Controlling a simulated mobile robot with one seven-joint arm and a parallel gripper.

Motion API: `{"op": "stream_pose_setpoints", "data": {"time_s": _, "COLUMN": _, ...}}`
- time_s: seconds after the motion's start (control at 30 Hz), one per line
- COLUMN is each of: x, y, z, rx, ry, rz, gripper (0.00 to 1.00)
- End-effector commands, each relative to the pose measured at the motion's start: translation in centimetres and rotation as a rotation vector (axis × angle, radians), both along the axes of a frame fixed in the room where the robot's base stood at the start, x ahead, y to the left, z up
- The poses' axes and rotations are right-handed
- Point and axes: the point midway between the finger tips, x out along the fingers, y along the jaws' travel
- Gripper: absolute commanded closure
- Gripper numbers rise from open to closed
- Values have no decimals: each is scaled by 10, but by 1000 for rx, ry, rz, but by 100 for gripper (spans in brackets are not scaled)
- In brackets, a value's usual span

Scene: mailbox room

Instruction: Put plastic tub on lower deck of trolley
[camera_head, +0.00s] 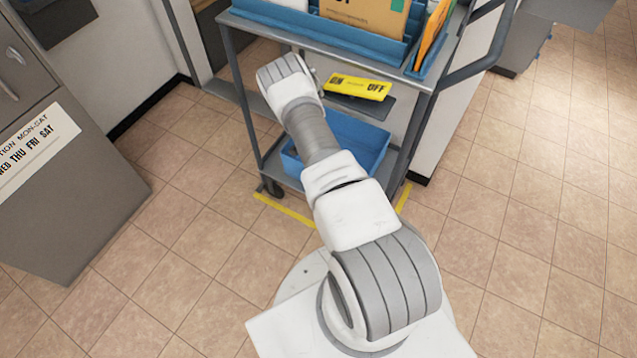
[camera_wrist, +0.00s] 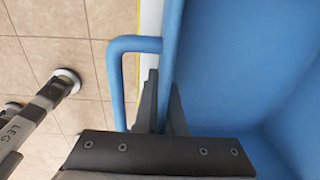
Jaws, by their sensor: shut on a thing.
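The blue plastic tub (camera_head: 366,143) is low within the trolley's frame in the head view, partly hidden by my arm. The grey trolley's lower deck (camera_head: 277,176) shows at its front left corner; I cannot tell whether the tub rests fully on it. In the wrist view the tub (camera_wrist: 235,65) fills the right side, open, with a loop handle (camera_wrist: 118,80) on its left. My gripper (camera_wrist: 162,105) is shut on the tub's wall edge beside this handle. In the head view my arm hides the fingers.
The trolley's upper deck holds blue trays (camera_head: 300,22) with envelopes. A yellow ON/OFF sign (camera_head: 358,87) is above the tub. Grey cabinet (camera_head: 70,150) stands left. Yellow tape (camera_head: 285,209) marks the floor; tiles at right are clear. A grey leg (camera_wrist: 40,100) shows in the wrist view.

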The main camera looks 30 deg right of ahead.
Motion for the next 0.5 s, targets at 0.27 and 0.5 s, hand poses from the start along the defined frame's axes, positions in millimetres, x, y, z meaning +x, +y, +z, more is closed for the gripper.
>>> {"op": "stream_pose_setpoints", "data": {"time_s": 0.27, "x": 1, "y": -1, "z": -1, "rx": -3, "ry": -3, "rz": 0, "gripper": 100}}
{"op": "stream_pose_setpoints", "data": {"time_s": 0.5, "x": 1, "y": 0, "z": -3, "rx": 0, "ry": -1, "rz": 0, "gripper": 65}}
